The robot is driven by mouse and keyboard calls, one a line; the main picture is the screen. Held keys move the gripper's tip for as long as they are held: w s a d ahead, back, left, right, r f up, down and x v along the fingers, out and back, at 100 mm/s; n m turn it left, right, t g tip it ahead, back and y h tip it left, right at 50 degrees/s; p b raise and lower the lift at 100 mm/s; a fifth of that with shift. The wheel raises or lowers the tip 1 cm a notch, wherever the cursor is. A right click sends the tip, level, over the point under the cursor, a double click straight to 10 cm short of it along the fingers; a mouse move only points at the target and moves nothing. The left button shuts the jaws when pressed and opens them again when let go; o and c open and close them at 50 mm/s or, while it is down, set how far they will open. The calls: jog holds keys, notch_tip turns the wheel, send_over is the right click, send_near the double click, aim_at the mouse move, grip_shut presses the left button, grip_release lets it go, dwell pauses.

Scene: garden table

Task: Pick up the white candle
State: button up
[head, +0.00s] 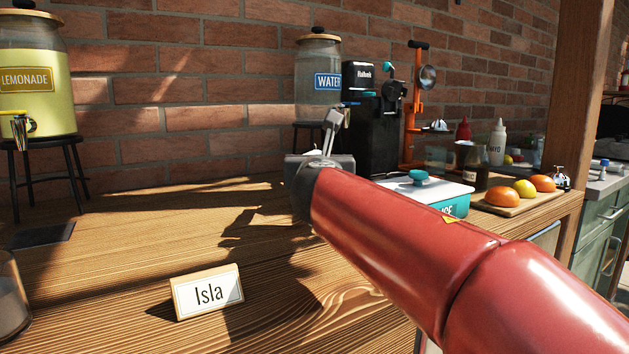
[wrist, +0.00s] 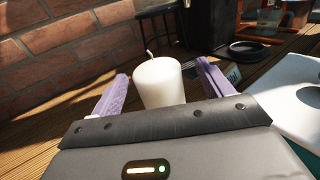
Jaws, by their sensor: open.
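My gripper (wrist: 160,88) is open, with one purple finger to the left of the candle and one to the right. The candle shows between the fingers, and its lower part is hidden behind the gripper body. I cannot tell whether either finger touches it. In the head view my gripper (head: 328,135) is at the far part of the table and my red arm crosses in front; the candle is hidden there.
A white and teal ice box (head: 425,190) stands right of my gripper. The water dispenser (head: 318,80) on its stand and a black machine (head: 372,125) are behind. A name card reading Isla (head: 207,292) is at the front. The table (head: 130,225) left of my gripper is mostly clear.

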jog(key=w, duration=0.4)
jog(key=shift+a+f, duration=0.1)
jog(key=shift+a, duration=0.15)
jog(key=shift+s, duration=0.1)
jog(key=c, duration=1.2)
jog(key=shift+c, duration=0.2)
notch_tip(320, 180, up, 20)
jog(key=p, duration=0.3)
